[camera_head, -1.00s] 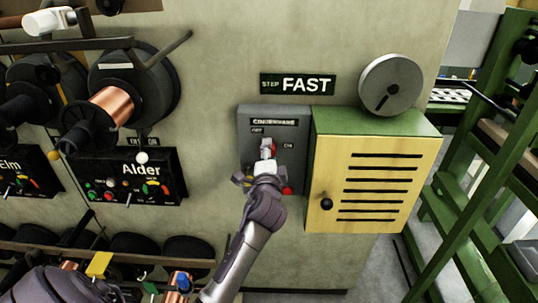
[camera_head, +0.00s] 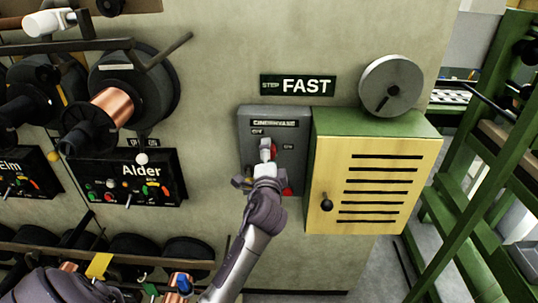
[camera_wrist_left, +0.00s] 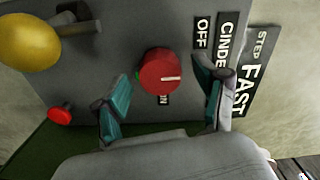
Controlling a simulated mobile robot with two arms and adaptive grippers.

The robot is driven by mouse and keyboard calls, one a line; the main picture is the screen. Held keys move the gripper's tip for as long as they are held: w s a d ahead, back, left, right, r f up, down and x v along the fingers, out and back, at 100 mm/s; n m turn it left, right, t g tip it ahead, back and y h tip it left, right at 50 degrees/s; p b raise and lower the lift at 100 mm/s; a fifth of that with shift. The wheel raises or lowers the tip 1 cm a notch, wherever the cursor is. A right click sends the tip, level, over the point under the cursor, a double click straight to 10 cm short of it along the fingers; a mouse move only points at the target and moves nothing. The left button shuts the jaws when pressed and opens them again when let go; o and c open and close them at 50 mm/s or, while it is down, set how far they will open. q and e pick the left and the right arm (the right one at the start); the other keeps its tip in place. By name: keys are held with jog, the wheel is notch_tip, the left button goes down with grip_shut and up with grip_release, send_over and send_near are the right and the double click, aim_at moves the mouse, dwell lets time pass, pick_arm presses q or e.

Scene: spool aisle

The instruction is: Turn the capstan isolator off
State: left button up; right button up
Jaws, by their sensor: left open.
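The isolator is a grey panel (camera_head: 290,160) on the wall, with a red round knob (camera_wrist_left: 160,66), also in the head view (camera_head: 268,149). The knob's white mark points right in the wrist view. An OFF label (camera_wrist_left: 202,33) sits above and right of the knob there; another label (camera_wrist_left: 163,100), partly hidden, sits just below it. I see no clear contact. It also shows in the head view (camera_head: 264,174). My right gripper is out of view.
A yellow ball on a dark lever (camera_wrist_left: 28,42) and a red button (camera_wrist_left: 60,115) are near the knob. A yellow louvred cabinet (camera_head: 375,185) stands right of the panel. Spools (camera_head: 130,90) and the Alder control box (camera_head: 140,178) are left. Green racking (camera_head: 465,215) is far right.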

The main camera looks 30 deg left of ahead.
pick_arm(q)
jog(key=v, duration=1.1)
jog(key=shift+s, duration=0.25)
jog(key=w+d+f+m+g+h, duration=0.1)
jog(key=d+f+h, duration=0.2)
jog(key=f, duration=0.7)
jog(key=w+d+f+g+h, duration=0.1)
jog(key=d+f+h, duration=0.15)
jog(key=f, duration=0.75)
jog(key=s+d+f+n+g+h, duration=0.1)
jog(key=s+d+f+g, duration=0.15)
jog(key=f, duration=0.65)
jog(key=s+d+f+g+h, duration=0.1)
jog(key=s+f, duration=0.3)
jog(key=f, duration=0.5)
jog(key=s+d+f+n+g+h, duration=0.1)
jog(key=s+f+n+g+h, duration=0.3)
jog(key=s+f, duration=1.4)
jog(key=s+a+f+n+g+y, duration=0.1)
jog(key=s+f+g, duration=0.1)
jog(key=s, duration=0.7)
jog(key=s+a+f+n+g+y, duration=0.1)
jog(key=s+f, duration=0.4)
jog(key=s, duration=0.5)
jog(key=shift+a+n+g, duration=0.4)
jog(key=shift+g, duration=0.45)
